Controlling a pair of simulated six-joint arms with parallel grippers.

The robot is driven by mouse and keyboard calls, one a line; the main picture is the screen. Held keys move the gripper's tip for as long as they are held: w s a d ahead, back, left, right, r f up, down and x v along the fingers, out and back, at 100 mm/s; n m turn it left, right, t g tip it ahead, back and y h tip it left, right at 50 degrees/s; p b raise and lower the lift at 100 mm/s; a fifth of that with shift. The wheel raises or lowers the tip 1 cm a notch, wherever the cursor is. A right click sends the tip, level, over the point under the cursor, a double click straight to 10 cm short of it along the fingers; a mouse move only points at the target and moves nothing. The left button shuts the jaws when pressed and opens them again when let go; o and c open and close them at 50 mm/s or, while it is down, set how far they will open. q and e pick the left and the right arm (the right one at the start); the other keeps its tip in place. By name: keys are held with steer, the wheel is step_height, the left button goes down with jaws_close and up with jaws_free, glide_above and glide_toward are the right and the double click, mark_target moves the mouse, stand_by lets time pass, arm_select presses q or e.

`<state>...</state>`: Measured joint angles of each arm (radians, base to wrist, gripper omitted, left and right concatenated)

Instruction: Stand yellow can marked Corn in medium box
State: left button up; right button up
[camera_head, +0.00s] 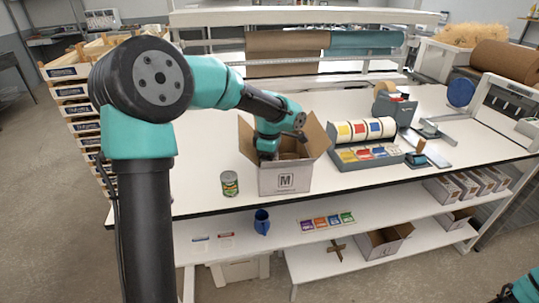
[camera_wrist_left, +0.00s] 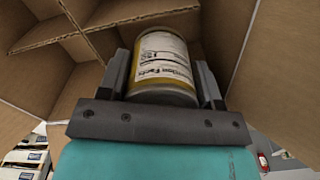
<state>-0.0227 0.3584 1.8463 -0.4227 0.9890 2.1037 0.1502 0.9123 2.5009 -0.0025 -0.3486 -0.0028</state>
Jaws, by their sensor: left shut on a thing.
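The medium box (camera_head: 285,180), an open cardboard box marked M, stands on the white table with its flaps up. Its cardboard dividers (camera_wrist_left: 105,12) show in the left wrist view. My left gripper (camera_wrist_left: 162,76) reaches down into the box, with its fingertips hidden behind the walls in the head view. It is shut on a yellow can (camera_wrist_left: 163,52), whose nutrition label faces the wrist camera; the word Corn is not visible. The can is between dividers and box wall. Whether it touches the bottom cannot be told. My right gripper is not in view.
Another can (camera_head: 229,184) with a green label stands left of the box near the table's front edge. A label roll dispenser (camera_head: 366,143) stands right of the box. A blue mug (camera_head: 262,221) and colored cards (camera_head: 327,220) are on the shelf below.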

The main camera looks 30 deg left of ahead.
arm_select(q)
steer(key=shift+f, duration=0.45)
steer(key=o, duration=1.1)
steer(key=shift+r, duration=8)
steer(key=shift+f, duration=3.05)
steer(key=shift+r, duration=0.1)
